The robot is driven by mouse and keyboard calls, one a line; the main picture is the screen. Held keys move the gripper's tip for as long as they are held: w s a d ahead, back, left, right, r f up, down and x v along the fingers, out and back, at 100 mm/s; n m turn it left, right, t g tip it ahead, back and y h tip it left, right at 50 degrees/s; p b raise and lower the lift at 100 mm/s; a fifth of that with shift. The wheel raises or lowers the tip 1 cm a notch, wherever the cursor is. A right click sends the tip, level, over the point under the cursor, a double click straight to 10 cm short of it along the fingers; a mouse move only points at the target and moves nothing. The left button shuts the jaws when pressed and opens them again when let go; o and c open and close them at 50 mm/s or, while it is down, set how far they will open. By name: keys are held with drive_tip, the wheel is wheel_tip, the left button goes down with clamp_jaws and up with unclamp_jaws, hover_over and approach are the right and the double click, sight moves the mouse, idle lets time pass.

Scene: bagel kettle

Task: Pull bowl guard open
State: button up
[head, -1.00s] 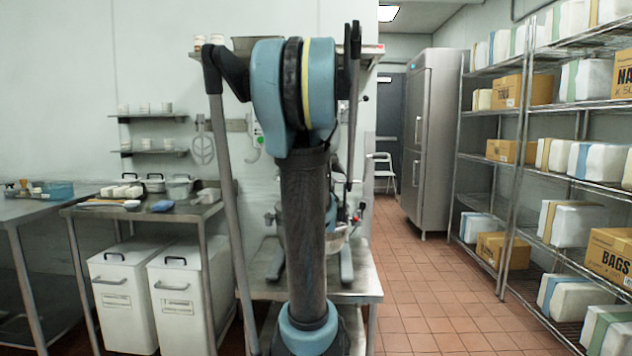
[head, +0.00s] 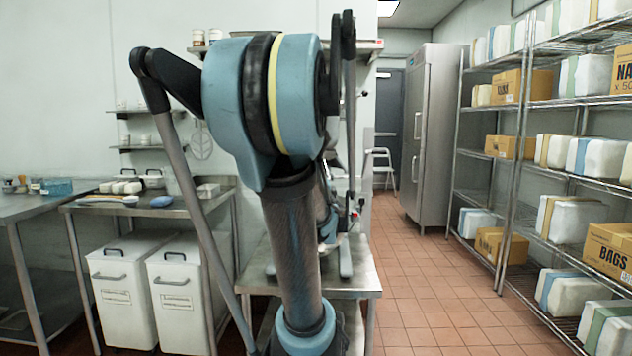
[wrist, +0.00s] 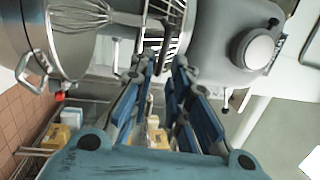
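In the wrist view, the mixer's steel bowl (wrist: 78,45) is at upper left with a wire whisk (wrist: 95,14) at its mouth. The mixer's grey head (wrist: 225,40) is at upper right. The wire bowl guard (wrist: 173,35) shows between bowl and head, at the top centre. My gripper (wrist: 160,66) points at the guard with its blue-padded fingers apart. Guard wires show just beyond and between the fingertips; I cannot tell whether they touch. In the head view, my arm hides most of the mixer, the guard and my gripper.
The mixer stands on a steel table (head: 355,283). A steel side table (head: 150,208) with white bins (head: 125,290) under it is at left. A wire shelf rack (head: 510,150) with boxes is at right. The tiled aisle (head: 430,290) is clear.

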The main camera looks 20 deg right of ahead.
drive_tip(key=shift+v, duration=1.85)
drive_tip(key=shift+c, duration=0.6)
